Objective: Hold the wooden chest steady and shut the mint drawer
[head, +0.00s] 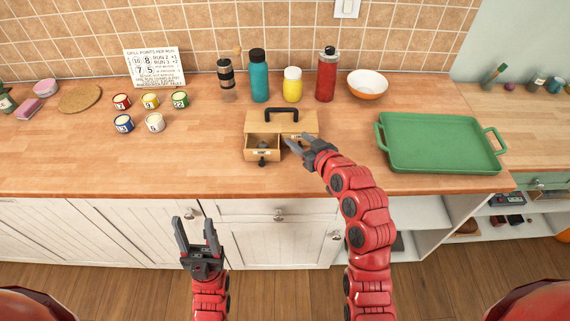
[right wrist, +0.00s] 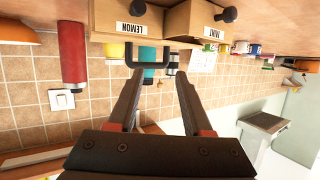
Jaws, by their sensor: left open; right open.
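The wooden chest (head: 265,125) stands on the counter with a black handle on top. Its left drawer, the mint drawer (head: 251,154), is pulled out and has something dark inside. The right wrist view is upside down and shows the MINT label on this drawer (right wrist: 197,28). The LEMON drawer (right wrist: 128,26) is beside it; in the head view my right gripper partly hides it. My right gripper (head: 294,140) is open and empty at the chest's front right; it also shows in the wrist view (right wrist: 160,76). My left gripper (head: 193,221) is open and empty, low before the cabinets.
A teal bottle (head: 259,77), yellow bottle (head: 292,85), red bottle (head: 326,76) and bowl (head: 367,85) stand behind the chest. A green tray (head: 440,145) lies to the right. Several small tins (head: 150,101) are at left.

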